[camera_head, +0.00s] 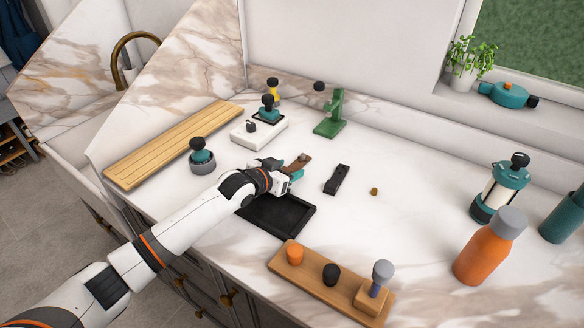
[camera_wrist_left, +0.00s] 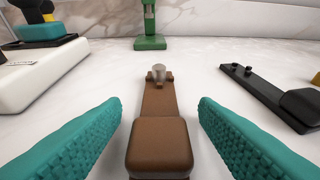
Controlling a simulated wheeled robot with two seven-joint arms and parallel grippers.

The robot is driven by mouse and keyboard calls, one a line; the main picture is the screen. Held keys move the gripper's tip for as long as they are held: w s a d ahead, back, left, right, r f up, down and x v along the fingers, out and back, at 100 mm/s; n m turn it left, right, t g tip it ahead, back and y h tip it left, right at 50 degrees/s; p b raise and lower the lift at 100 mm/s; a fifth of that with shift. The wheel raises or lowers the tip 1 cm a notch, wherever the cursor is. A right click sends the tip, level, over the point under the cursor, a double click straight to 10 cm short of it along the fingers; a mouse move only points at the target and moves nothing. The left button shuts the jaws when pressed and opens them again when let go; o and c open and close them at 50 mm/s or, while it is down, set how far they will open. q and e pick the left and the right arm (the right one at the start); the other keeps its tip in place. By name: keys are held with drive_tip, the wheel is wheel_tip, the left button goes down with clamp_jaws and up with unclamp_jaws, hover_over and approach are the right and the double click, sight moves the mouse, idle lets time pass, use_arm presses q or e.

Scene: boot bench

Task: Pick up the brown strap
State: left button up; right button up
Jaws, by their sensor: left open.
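The brown strap (camera_head: 303,160) lies on the marble counter just past my left gripper in the head view, partly hidden by it. In the left wrist view the brown strap (camera_wrist_left: 160,140) runs away from me, with a thick block at its near end and a small grey peg at its far end. My left gripper (camera_head: 293,173) is open. Its teal fingers stand on either side of the strap's near end, with a gap on both sides. My right gripper is not in view.
A black strap-like piece (camera_head: 337,179) lies to the right. A black tray (camera_head: 285,218) is below the wrist. A white block (camera_head: 259,132) and green stand (camera_head: 331,115) are behind. A wooden holder (camera_head: 333,285) is in front. The counter's right middle is mostly clear.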

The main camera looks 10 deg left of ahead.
use_arm(q)
drive_tip(key=c, duration=1)
drive_tip(key=shift+c, duration=0.2)
